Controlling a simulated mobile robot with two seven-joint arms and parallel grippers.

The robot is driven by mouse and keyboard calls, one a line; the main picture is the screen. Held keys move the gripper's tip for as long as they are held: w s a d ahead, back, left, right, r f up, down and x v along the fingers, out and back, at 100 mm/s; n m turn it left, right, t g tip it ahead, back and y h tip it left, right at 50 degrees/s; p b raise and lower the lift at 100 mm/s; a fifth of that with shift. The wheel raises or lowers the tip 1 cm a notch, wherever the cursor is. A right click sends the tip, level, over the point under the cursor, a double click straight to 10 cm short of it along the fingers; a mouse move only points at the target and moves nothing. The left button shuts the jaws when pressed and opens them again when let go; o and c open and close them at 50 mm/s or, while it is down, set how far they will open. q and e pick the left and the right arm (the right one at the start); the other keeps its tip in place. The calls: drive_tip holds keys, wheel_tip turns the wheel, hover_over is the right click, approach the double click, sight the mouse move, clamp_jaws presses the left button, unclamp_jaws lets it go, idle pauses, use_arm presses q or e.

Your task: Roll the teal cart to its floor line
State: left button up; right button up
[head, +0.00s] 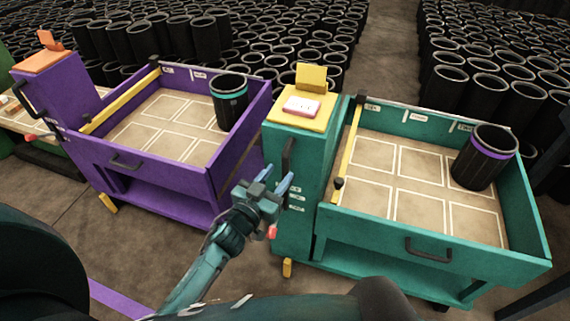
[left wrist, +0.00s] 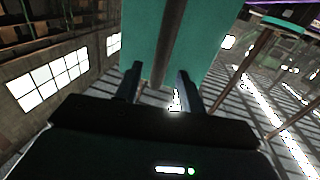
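The teal cart (head: 430,268) stands at the right, with a raised pillar at its left end and a dark upright handle (head: 289,157) on that pillar. My left gripper (head: 278,178) is just below and left of this handle, its fingers pointing up at the pillar. In the left wrist view the gripper (left wrist: 158,88) is open, and the dark handle bar (left wrist: 172,40) shows between its fingers in front of the teal panel (left wrist: 215,40). I cannot tell whether the fingers touch the bar. My right gripper is not in view. No teal floor line shows.
A purple cart (head: 150,190) stands close on the left, holding a teal-banded black sleeve (head: 229,108). A purple-banded sleeve (head: 484,165) stands in the teal cart's tray. A purple floor line (head: 118,299) lies at lower left. Many black sleeves (head: 455,85) fill the back, split by an aisle.

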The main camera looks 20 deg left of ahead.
sight(283, 168)
use_arm(q)
drive_tip(key=x, duration=0.4)
drive_tip(key=shift+w+d, duration=0.1)
drive_tip(key=shift+w, duration=0.3)
clamp_jaws()
